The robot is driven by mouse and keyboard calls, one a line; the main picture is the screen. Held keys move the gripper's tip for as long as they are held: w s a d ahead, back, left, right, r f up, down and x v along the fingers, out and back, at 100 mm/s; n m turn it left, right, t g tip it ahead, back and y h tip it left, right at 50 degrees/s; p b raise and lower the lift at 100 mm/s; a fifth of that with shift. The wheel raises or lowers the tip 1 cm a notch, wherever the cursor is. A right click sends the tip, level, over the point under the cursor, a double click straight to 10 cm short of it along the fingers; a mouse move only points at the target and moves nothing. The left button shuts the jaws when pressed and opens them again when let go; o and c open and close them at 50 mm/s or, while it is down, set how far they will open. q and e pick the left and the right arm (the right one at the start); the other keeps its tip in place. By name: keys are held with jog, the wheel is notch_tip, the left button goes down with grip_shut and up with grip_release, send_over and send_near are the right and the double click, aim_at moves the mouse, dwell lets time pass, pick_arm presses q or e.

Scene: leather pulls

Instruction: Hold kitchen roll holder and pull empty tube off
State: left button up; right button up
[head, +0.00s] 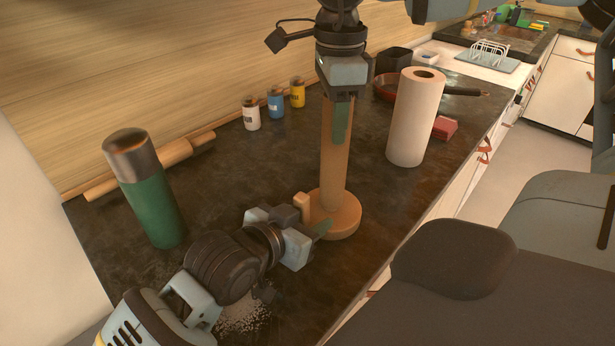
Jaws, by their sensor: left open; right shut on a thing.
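The kitchen roll holder is a round wooden base (345,222) on the dark counter, with a short wooden peg at its left edge. A brown cardboard-coloured tube (333,165) stands upright over the middle of the base and hides any post inside. My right gripper (341,120) comes from above and is shut on the upper part of the tube. My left gripper (314,222) is low at the left front edge of the base, open, with one dark finger near the rim. I cannot tell whether it touches the base.
White grains (243,318) lie near the front.

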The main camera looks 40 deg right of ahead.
pick_arm(q)
grip_shut()
dwell(0.3)
dwell(1.0)
pick_arm(e)
notch_tip(320, 180, up, 15)
jog(key=shift+f, duration=0.2)
dwell(1.2)
pick_arm(q)
grip_release()
